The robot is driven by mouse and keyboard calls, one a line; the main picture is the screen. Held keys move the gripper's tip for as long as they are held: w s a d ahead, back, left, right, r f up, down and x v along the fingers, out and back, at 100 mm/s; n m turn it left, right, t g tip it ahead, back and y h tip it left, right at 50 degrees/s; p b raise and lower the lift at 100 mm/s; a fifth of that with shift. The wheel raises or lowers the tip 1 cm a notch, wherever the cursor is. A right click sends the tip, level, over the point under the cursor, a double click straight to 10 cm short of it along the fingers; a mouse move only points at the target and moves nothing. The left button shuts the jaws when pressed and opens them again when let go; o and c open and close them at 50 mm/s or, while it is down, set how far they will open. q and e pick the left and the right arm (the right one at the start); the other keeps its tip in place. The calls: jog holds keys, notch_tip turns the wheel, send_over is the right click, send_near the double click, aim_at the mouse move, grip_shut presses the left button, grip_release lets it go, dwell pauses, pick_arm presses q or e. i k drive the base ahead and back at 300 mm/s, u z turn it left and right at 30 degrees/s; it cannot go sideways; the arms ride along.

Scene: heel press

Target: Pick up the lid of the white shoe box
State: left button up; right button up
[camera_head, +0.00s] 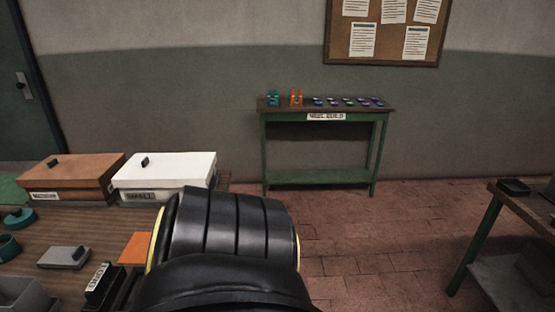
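The white shoe box (190,192) stands on the wooden table at the left, to the right of a brown box. Its white lid (185,165) lies on top and looks closed, with a small black handle (145,161) on it. A large black arm link of mine fills the lower middle and comes close to the box's lower right in the picture. I see no fingertips of either gripper.
The brown box (68,176) stands directly left of the white one. The wooden table (60,225) also holds teal rings, a grey block (64,257), an orange piece (137,248) and a grey bin (22,292). A green table (325,110) stands at the wall. Red floor lies between.

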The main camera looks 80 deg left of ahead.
aim_at(158, 170)
jog(key=i, duration=1.2)
jog(key=u, duration=2.95)
jog(key=i, duration=2.1)
jog(key=u, duration=2.9)
